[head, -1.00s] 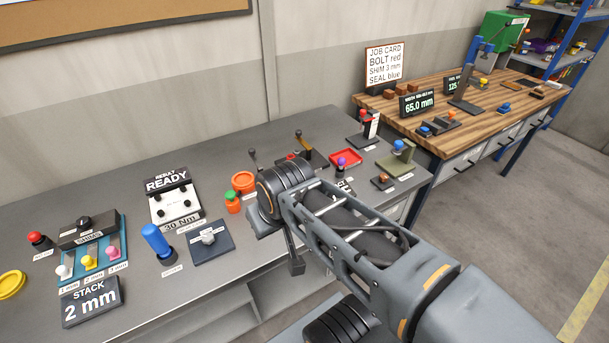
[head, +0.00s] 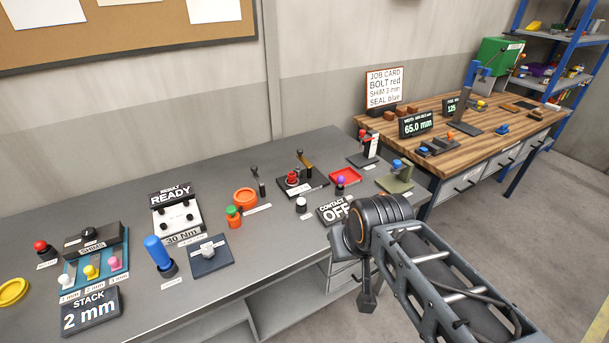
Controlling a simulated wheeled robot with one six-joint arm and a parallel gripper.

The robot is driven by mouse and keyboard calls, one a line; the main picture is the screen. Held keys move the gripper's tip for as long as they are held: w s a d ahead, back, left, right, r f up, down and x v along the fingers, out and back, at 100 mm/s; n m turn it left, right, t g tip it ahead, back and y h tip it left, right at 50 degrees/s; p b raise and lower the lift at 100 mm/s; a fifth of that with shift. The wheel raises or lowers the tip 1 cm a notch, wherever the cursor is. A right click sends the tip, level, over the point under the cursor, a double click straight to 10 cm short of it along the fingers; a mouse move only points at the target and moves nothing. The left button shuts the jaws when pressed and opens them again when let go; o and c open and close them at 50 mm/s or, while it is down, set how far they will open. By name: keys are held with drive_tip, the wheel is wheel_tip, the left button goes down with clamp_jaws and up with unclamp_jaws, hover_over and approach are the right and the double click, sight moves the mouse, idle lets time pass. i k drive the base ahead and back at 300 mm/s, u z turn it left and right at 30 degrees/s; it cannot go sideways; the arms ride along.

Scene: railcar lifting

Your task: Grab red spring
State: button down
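I cannot single out a red spring for certain at this size. A small red part (head: 292,178) sits on a dark lever fixture (head: 312,187) at the back of the grey bench. Another small red part (head: 362,134) is at the top of a black and white stand (head: 367,150) near the bench's right end. My gripper (head: 367,297) hangs at the end of my arm, in front of the bench's front edge and apart from both red parts. Its fingers are too small and dark to tell open from shut.
A wooden bench (head: 470,140) stands at the back right. Bare floor lies to the right.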

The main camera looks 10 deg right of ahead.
sight(291, 178)
drive_tip(key=i, duration=0.8)
drive_tip(key=u, duration=0.1)
drive_tip(key=k, duration=0.5)
drive_tip(key=z, duration=1.5)
drive_tip(key=i, duration=0.75)
drive_tip(key=u, duration=3.8)
